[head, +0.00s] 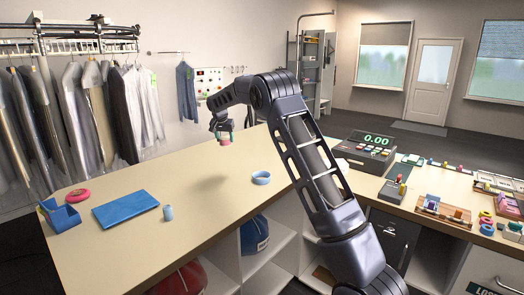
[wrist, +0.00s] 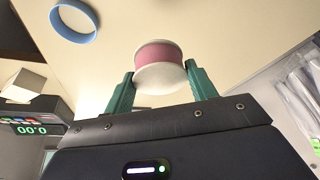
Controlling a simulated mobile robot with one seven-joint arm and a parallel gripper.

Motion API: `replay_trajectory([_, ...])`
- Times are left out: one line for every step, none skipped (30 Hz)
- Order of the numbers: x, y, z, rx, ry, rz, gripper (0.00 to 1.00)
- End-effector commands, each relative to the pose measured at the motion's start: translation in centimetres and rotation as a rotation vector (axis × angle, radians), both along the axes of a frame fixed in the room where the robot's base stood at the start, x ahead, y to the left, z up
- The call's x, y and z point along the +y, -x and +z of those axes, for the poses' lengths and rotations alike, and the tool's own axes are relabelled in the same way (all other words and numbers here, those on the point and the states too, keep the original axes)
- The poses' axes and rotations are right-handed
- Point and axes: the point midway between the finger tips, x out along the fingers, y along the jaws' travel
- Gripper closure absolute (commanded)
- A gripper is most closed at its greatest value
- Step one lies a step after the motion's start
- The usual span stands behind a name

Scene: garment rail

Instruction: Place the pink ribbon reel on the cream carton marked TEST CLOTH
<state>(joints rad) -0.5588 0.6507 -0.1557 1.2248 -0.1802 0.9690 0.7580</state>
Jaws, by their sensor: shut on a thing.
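The pink ribbon reel (wrist: 158,56), with pale flanges, is between the green fingertips of my gripper (wrist: 160,80) in the wrist view. My gripper (head: 223,134) is shut on it. In the head view the reel (head: 225,142) is small, at the gripper's tips over the far part of the counter; I cannot tell how high it is. A plain cream box (wrist: 32,82) stands near the till in the wrist view and may be the carton; no TEST CLOTH lettering is readable.
The till (head: 366,151) stands right of my arm. The counter's middle is clear.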

Motion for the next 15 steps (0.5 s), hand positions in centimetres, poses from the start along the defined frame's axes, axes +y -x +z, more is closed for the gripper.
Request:
replay_trajectory([0.0, 0.0, 0.1, 0.000, 0.000, 0.000, 0.66])
replay_trajectory([-0.1, 0.0, 0.2, 0.000, 0.000, -0.001, 0.66])
replay_trajectory([-0.3, -0.1, 0.2, 0.000, 0.000, -0.003, 0.66])
replay_trajectory([-0.6, -0.2, 0.3, 0.000, 0.000, -0.005, 0.66])
replay_trajectory([-1.0, -0.3, 0.4, 0.000, 0.000, -0.010, 0.66])
replay_trajectory([-1.6, -0.6, 0.4, 0.000, 0.000, -0.016, 0.66])
replay_trajectory([-2.4, -0.8, 0.6, 0.000, 0.000, -0.023, 0.66])
replay_trajectory([-3.2, -1.1, 0.7, 0.000, 0.000, -0.031, 0.66])
replay_trajectory([-4.4, -1.5, 0.8, 0.000, 0.000, -0.042, 0.66])
replay_trajectory([-5.5, -1.8, 1.0, 0.000, 0.000, -0.053, 0.66])
replay_trajectory([-6.7, -2.2, 1.1, 0.000, 0.000, -0.065, 0.66])
replay_trajectory([-8.3, -2.6, 1.3, 0.000, 0.000, -0.080, 0.66])
replay_trajectory([-9.6, -2.9, 1.5, 0.001, 0.000, -0.093, 0.66])
replay_trajectory([-10.9, -3.2, 1.6, 0.001, 0.000, -0.105, 0.66])
replay_trajectory([-12.6, -3.6, 1.9, 0.001, -0.001, -0.121, 0.66])
